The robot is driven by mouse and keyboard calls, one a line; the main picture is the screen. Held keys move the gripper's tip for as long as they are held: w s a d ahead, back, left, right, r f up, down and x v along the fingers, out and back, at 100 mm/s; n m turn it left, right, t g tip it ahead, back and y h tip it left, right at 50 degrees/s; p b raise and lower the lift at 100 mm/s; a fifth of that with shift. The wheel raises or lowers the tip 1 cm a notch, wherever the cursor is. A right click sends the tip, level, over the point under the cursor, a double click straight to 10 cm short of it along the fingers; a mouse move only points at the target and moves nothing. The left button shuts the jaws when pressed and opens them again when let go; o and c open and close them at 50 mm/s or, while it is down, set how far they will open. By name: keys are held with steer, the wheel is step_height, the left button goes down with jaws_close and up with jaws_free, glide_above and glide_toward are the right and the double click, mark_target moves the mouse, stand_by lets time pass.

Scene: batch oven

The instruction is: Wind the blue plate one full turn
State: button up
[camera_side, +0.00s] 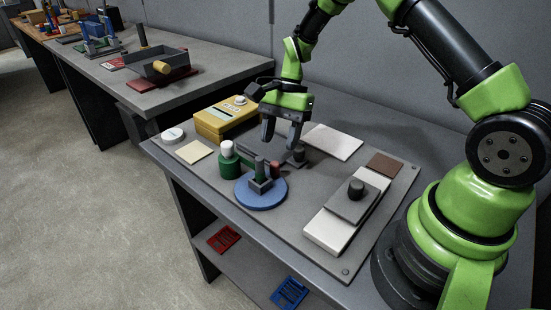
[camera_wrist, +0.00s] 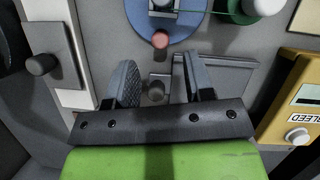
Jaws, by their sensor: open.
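The round blue plate (camera_side: 262,201) lies flat on the grey work board, with a grey block and upright dark post at its middle. A red-topped peg (camera_side: 275,168) stands at its rim; plate (camera_wrist: 138,18) and peg (camera_wrist: 160,40) also show in the wrist view. My gripper (camera_side: 280,143) is open and empty, above and behind the plate, apart from the peg. In the wrist view its fingers (camera_wrist: 157,62) point toward the peg. A green spool with a white top (camera_side: 227,160) stands left of the plate; a thin green line runs from it toward the plate's middle in the wrist view.
A dark knob (camera_side: 298,154) on a grey slide lies below my gripper. A yellow box (camera_side: 213,125) marked BLEED stands behind the spool. A white slab (camera_side: 327,232) with a knobbed grey cover lies right. A flat pale panel (camera_side: 332,142) lies at the back.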

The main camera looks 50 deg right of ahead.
mark_target(275, 163)
steer(key=x, duration=0.5)
steer(key=shift+f, duration=0.2)
jaws_close()
